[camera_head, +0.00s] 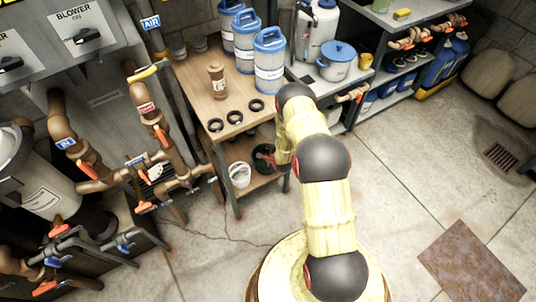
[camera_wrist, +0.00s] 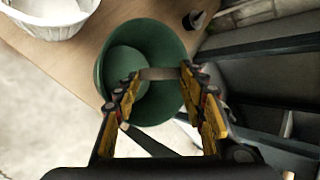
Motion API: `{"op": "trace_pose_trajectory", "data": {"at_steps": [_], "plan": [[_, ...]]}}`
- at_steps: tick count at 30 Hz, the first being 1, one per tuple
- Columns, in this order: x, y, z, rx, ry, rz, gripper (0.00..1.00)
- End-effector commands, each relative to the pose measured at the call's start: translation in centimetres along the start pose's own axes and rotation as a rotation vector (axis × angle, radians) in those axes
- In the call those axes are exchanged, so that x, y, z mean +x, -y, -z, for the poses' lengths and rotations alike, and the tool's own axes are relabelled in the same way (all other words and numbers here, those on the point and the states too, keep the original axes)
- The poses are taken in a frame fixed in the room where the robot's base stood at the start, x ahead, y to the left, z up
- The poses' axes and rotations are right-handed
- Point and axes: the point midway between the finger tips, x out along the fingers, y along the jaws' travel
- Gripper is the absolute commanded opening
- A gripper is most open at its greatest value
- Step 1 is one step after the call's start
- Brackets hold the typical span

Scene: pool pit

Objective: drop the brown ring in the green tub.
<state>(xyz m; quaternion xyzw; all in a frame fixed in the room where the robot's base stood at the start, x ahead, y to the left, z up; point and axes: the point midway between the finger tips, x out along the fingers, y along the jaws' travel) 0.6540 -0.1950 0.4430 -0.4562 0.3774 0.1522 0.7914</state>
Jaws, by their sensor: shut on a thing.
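The green tub (camera_wrist: 170,36) stands on the wooden lower shelf. In the head view the green tub (camera_head: 261,149) shows only in part, behind my arm. In the wrist view my gripper (camera_wrist: 160,77) is over the tub's opening, its fingers shut on the brown ring (camera_wrist: 157,73). The ring is seen nearly edge-on as a thin band between the fingertips, in front of the tub's interior. I cannot tell how high it is above the rim. The head view does not show the ring clearly.
A white tub (camera_wrist: 55,14) stands left of the green tub; it also shows in the head view (camera_head: 239,176). A small black object (camera_wrist: 194,19) lies behind the green tub. The wooden bench top (camera_head: 196,82) above holds black rings, a brown bottle and blue-lidded cartridges. Pipes stand to the left.

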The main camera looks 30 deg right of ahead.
Motion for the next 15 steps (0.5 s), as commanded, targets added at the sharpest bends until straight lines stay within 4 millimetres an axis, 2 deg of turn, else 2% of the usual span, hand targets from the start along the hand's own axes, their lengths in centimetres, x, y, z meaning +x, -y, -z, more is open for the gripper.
{"op": "trace_pose_trajectory", "data": {"at_steps": [12, 13, 15], "plan": [[0.30, -0.21, 0.11, 0.000, 0.000, 0.001, 0.28], [0.29, -0.22, 0.11, 0.000, 0.000, 0.000, 0.43], [0.29, -0.23, 0.12, 0.000, 0.000, 0.000, 0.47]]}}
